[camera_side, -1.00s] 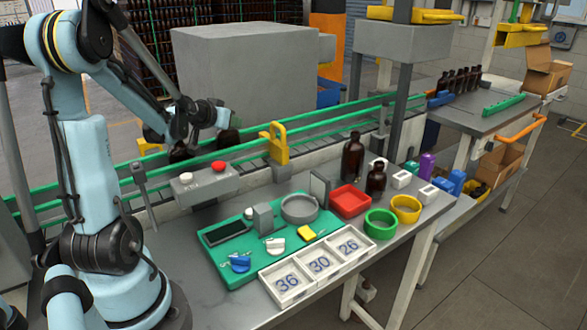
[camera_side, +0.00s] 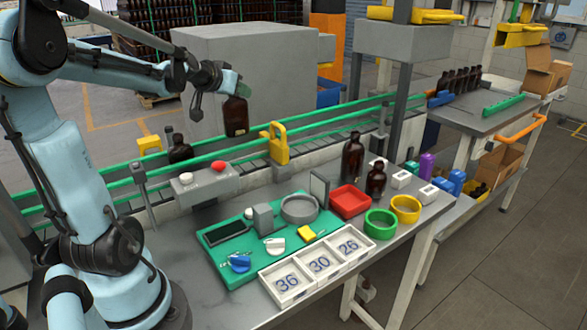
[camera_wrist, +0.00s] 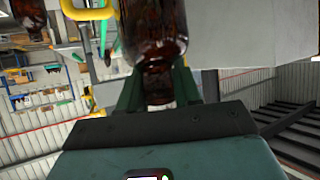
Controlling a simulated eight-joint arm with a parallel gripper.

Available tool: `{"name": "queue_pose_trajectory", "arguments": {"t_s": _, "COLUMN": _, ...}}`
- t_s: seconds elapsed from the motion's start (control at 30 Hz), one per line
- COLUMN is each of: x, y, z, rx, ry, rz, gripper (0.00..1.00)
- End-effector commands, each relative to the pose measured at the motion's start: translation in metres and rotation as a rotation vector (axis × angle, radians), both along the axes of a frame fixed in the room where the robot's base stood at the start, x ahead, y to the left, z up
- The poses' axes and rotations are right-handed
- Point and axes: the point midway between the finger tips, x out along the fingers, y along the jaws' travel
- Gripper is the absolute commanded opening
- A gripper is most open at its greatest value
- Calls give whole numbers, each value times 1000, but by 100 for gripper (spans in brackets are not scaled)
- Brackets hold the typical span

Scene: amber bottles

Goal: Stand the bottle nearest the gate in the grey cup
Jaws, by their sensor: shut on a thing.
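My gripper (camera_side: 233,86) is raised above the conveyor and shut on a brown bottle (camera_side: 236,116), which hangs below it roughly upright, clear of the belt. In the wrist view, my gripper's green fingers (camera_wrist: 158,88) close around the neck end of that bottle (camera_wrist: 155,28). The yellow gate (camera_side: 278,146) stands on the conveyor, to the right of and below the held bottle. The round grey cup (camera_side: 299,209) sits on the green mat (camera_side: 222,255) at the bench, well apart from the bottle. Its inside looks empty.
Another brown bottle (camera_side: 180,150) stands on the conveyor at left. Green rails (camera_side: 330,125) and a button box (camera_side: 205,184) lie between the conveyor and bench. Two brown bottles (camera_side: 353,158) and a red tray (camera_side: 350,200) stand right of the cup; a grey block (camera_side: 263,217) is left.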

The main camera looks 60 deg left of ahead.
Motion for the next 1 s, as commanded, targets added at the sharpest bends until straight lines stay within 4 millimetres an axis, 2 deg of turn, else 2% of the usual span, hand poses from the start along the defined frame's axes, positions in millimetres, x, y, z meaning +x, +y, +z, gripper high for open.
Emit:
{"name": "queue_pose_trajectory", "arguments": {"t_s": 0.03, "x": 9, "y": -21, "z": 2, "rx": 1, "ry": 0, "rz": -40, "gripper": 0}}
{"name": "queue_pose_trajectory", "arguments": {"t_s": 0.13, "x": 23, "y": -66, "z": 5, "rx": -1, "ry": 0, "rz": -126, "gripper": 0}}
{"name": "queue_pose_trajectory", "arguments": {"t_s": 0.3, "x": 37, "y": -150, "z": 8, "rx": 0, "ry": 0, "rz": -287, "gripper": 0}}
{"name": "queue_pose_trajectory", "arguments": {"t_s": 0.43, "x": 37, "y": -212, "z": 7, "rx": 0, "ry": -1, "rz": -411, "gripper": 0}}
{"name": "queue_pose_trajectory", "arguments": {"t_s": 0.6, "x": 26, "y": -284, "z": 3, "rx": 1, "ry": -1, "rz": -565, "gripper": 0}}
{"name": "queue_pose_trajectory", "arguments": {"t_s": 0.7, "x": 16, "y": -314, "z": 0, "rx": 1, "ry": -2, "rz": -635, "gripper": 0}}
{"name": "queue_pose_trajectory", "arguments": {"t_s": 0.8, "x": 9, "y": -335, "z": -3, "rx": 1, "ry": -2, "rz": -686, "gripper": 0}}
{"name": "queue_pose_trajectory", "arguments": {"t_s": 0.9, "x": 3, "y": -348, "z": -4, "rx": 1, "ry": -2, "rz": -717, "gripper": 0}}
{"name": "queue_pose_trajectory", "arguments": {"t_s": 1.0, "x": 2, "y": -350, "z": -7, "rx": 1, "ry": -2, "rz": -727, "gripper": 0}}
